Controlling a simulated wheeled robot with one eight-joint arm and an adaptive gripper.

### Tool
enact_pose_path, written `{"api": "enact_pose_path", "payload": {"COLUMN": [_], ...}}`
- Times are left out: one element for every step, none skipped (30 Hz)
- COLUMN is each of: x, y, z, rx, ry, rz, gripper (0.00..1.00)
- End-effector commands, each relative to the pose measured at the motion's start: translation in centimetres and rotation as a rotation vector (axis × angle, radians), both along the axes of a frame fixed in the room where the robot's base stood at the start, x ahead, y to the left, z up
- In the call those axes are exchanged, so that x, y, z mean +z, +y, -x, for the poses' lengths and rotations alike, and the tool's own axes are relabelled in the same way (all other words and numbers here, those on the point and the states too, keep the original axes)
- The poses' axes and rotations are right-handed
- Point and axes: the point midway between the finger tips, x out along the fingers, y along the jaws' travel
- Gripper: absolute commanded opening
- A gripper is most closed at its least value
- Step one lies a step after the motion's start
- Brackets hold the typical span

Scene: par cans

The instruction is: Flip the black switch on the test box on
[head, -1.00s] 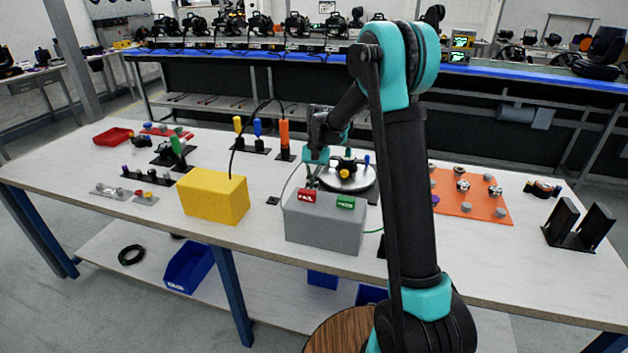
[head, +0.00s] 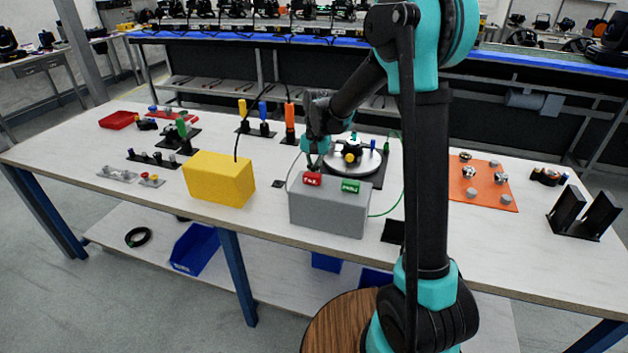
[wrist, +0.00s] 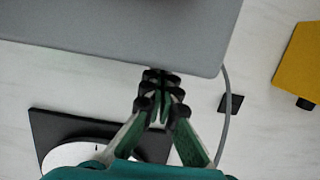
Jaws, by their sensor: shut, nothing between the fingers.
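The grey test box (head: 328,213) stands near the front edge of the table, with a red label (head: 312,179) and a green label (head: 351,186) on top. Its grey surface (wrist: 125,35) fills the upper left of the wrist view. I cannot make out the black switch in either view. My gripper (head: 313,167) is just behind the red label in the head view. In the wrist view its fingers (wrist: 161,76) are closed together with nothing between them, and their tips are at the edge of the box. I cannot tell whether they touch it.
A yellow box (head: 218,180) stands left of the test box. A round silver turntable (head: 370,163) on a black base is close behind and to the right. A grey cable (wrist: 225,105) runs beside the box. An orange mat (head: 483,187) with knobs lies farther right.

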Motion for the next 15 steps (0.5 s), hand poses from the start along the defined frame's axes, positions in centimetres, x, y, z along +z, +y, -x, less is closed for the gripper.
{"api": "enact_pose_path", "payload": {"x": [0.05,0.01,0.01,0.02,0.02,0.03,0.04,0.05,0.1,0.15,0.23,0.36,0.47,0.59,0.77], "y": [0.1,0.06,0.06,0.06,0.06,0.06,0.06,0.05,0.05,0.05,0.05,0.05,0.04,0.04,0.04], "z": [0.28,0.15,0.09,0.08,0.08,0.08,0.08,0.09,0.08,0.09,0.08,0.08,0.09,0.08,0.08], "rx": [0.003,0.002,0.001,0.001,0.001,0.001,0.001,0.001,0.001,0.001,0.001,0.001,0.001,0.001,0.001], "ry": [-0.024,-0.02,-0.018,-0.018,-0.018,-0.017,-0.017,-0.017,-0.017,-0.017,-0.017,-0.017,-0.017,-0.017,-0.016], "rz": [0.007,0.006,0.005,0.005,0.005,0.004,0.005,0.005,0.005,0.005,0.005,0.005,0.005,0.005,0.005], "gripper": [0.0,0.0,0.0,0.0,0.0,0.0,0.0,0.0,0.0,0.0,0.0,0.0,0.0,0.0,0.0]}}
